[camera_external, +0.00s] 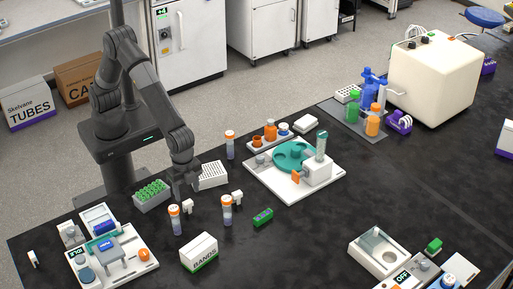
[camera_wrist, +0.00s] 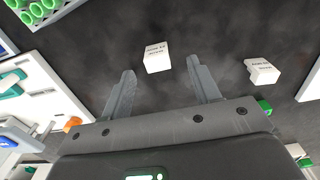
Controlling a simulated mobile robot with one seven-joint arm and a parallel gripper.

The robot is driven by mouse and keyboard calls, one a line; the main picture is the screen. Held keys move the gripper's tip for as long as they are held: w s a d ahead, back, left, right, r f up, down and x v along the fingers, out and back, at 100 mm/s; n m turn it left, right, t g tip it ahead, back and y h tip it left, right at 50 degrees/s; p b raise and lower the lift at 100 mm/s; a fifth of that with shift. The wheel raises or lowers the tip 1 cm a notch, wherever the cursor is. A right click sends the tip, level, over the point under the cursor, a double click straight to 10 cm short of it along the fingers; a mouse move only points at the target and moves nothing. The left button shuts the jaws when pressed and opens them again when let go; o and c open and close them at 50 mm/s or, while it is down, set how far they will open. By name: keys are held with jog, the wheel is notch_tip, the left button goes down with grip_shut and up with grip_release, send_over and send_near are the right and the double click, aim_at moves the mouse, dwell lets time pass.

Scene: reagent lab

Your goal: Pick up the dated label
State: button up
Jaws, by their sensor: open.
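Two small white blocks with dark printed lines show in the wrist view: one white block (camera_wrist: 157,57) near the middle and another white block (camera_wrist: 262,71) to the right. The print is too small to read surely, so I cannot tell which is the dated label. In the external view small white blocks stand beside the orange-capped tubes, one (camera_external: 187,206) near my gripper and one (camera_external: 238,198) farther right. My gripper (camera_external: 184,188) is open and empty above the bench; in the wrist view the near block lies between and beyond its fingertips (camera_wrist: 162,80), apart from them.
A green-topped rack (camera_external: 151,195) and a white rack (camera_external: 211,175) flank my gripper. Orange-capped tubes (camera_external: 175,220) (camera_external: 227,210) stand upright close by. A white BANDS box (camera_external: 199,252) is in front. A teal turntable device (camera_external: 294,158) stands to the right.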

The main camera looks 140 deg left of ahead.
aim_at(187, 201)
jog(key=f, duration=0.5)
jog(key=shift+w+d+f, duration=0.1)
jog(key=shift+w+d, duration=0.15)
jog(key=shift+c, duration=0.3)
jog(key=c, duration=1)
